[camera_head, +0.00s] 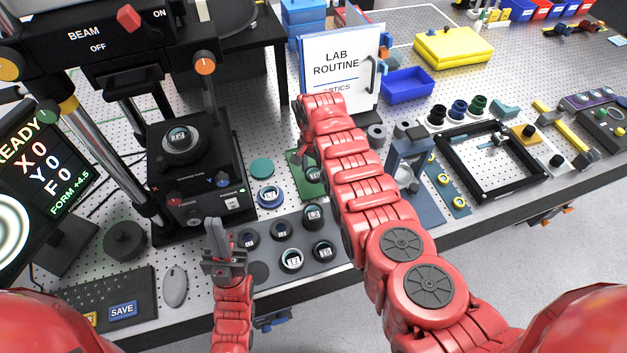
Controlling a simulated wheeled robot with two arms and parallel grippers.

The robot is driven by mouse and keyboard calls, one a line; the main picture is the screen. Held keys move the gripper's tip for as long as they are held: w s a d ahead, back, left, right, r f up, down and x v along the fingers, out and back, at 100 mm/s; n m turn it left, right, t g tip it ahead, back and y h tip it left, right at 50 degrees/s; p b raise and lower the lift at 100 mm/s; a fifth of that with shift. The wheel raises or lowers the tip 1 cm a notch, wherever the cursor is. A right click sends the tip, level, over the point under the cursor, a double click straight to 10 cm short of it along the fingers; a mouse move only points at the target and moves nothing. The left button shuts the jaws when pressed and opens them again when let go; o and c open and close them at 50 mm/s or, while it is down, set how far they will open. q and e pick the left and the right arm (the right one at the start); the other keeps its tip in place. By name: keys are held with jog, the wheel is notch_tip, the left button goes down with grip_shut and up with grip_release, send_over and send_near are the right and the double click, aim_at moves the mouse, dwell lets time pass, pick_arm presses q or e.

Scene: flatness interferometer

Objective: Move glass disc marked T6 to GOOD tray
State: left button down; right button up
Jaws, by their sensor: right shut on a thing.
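My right gripper (309,166) is over the green tray (298,188), mostly hidden by its own wrist. It is shut on a dark-rimmed glass disc (315,174), low at the tray; I cannot tell whether the disc touches it. The mark on this disc is too small to read, so I cannot confirm T6. Several similar marked discs, one of them in front (291,260), sit in the grey holder (325,262). My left gripper (218,238) points up the picture, left of the holder, with no object visible in it; its finger gap is unclear.
The black interferometer (190,185) stands left, with a marked round part (181,137) on its stage. A blue-ringed disc (269,195) and teal round piece (261,168) lie between it and the green tray. The LAB ROUTINE binder (340,68) stands behind my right wrist.

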aim_at(314, 173)
notch_tip(314, 173, down, 3)
jog(key=shift+f+b, duration=0.2)
jog(key=shift+b, duration=0.9)
jog(key=shift+r, duration=0.15)
jog(key=shift+f, duration=0.2)
jog(key=o, duration=1.4)
jog(key=shift+r, duration=0.2)
